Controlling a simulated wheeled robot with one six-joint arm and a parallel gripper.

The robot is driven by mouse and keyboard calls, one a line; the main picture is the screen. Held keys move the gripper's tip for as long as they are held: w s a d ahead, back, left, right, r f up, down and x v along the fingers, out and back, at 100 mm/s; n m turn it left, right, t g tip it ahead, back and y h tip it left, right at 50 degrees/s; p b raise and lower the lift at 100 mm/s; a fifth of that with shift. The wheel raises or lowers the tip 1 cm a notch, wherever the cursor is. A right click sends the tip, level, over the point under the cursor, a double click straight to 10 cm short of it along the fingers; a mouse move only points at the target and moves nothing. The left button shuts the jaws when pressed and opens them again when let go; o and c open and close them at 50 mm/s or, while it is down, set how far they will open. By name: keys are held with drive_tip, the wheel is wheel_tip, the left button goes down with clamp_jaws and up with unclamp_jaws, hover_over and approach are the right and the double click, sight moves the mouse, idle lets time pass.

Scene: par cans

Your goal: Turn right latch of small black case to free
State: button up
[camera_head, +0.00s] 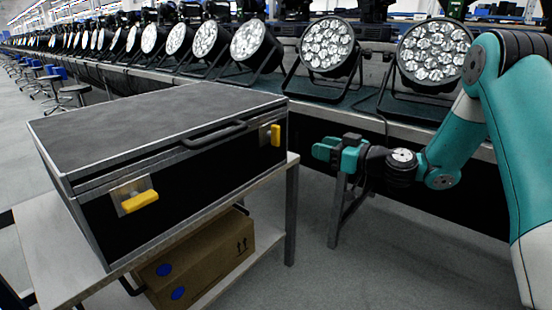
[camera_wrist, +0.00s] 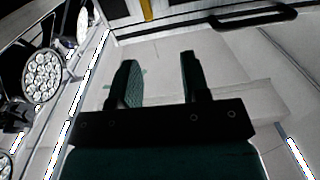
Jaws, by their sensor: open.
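The black case (camera_head: 160,125) with metal edges lies shut on a table at the left, a handle (camera_head: 215,134) on its front. The right latch (camera_head: 275,135) has a yellow lever standing upright on a metal plate. The left latch (camera_head: 139,201) has its yellow lever lying roughly sideways. My gripper (camera_head: 328,150) is open and empty, in the air to the right of the case and apart from it. In the wrist view, my gripper's two fingers (camera_wrist: 158,78) stand apart over the floor. A yellow latch lever (camera_wrist: 147,10) and the handle (camera_wrist: 255,20) show at the top edge.
The table (camera_head: 45,240) carries the case; a cardboard box (camera_head: 200,262) sits on its lower shelf. A long bench with several par cans (camera_head: 328,45) runs behind. A table leg (camera_head: 291,215) stands below the right latch. The air between gripper and case is clear.

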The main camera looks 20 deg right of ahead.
sight(279, 135)
drive_tip(key=shift+t, duration=0.5)
drive_tip(key=x, duration=0.5)
drive_tip(key=d+f+x, duration=0.1)
drive_tip(key=x, duration=0.5)
drive_tip(key=w+x, duration=0.1)
drive_tip(key=x, duration=0.5)
drive_tip(key=shift+d+f, duration=0.25)
drive_tip(key=shift+f, duration=0.1)
clamp_jaws()
